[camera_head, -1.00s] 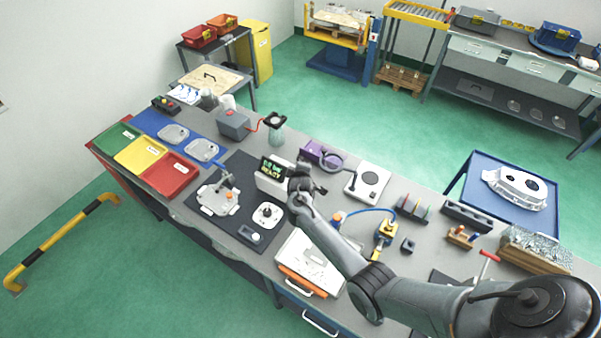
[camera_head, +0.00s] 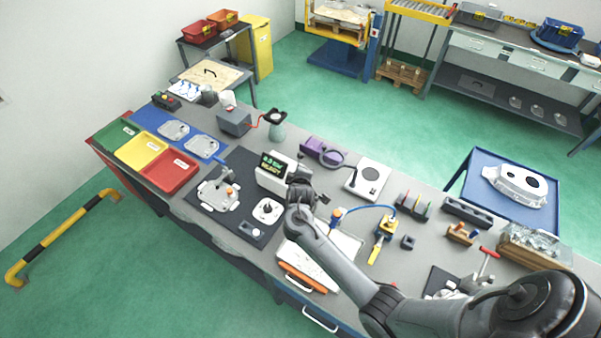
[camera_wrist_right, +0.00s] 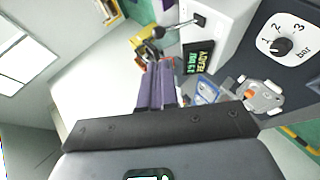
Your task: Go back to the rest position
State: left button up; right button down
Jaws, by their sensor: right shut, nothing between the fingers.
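My right arm comes in from the lower right of the head view. Its gripper (camera_head: 318,197) is above the bench beside the white tester box with a dark display (camera_head: 272,172). In the right wrist view its two fingers (camera_wrist_right: 158,82) lie together, shut with nothing between them. The tester box (camera_wrist_right: 218,30) shows there just beyond the fingers, its display reading READY. My left gripper is not in view.
Red, yellow and green trays stand left; a red-handled clamp (camera_head: 486,262) is near my forearm.

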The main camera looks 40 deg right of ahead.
jog(key=shift+s, duration=0.1)
jog(key=s+a+r+m+g+y, duration=0.1)
jog(key=s+a+y, duration=0.1)
jog(key=s+a, duration=0.5)
jog(key=s+a+r+m+g+y+p, duration=0.1)
jog(key=s+a+r+g+y, duration=0.1)
jog(key=s+a, duration=0.5)
jog(key=s+a+r+m+g+y+p, duration=0.1)
jog(key=s+a+y, duration=0.3)
jog(key=s, duration=1.3)
jog(key=a+r, duration=0.1)
jog(key=a, duration=0.2)
jog(key=shift+r+g, duration=0.15)
jog(key=shift+g, duration=0.15)
jog(key=shift+s, duration=0.1)
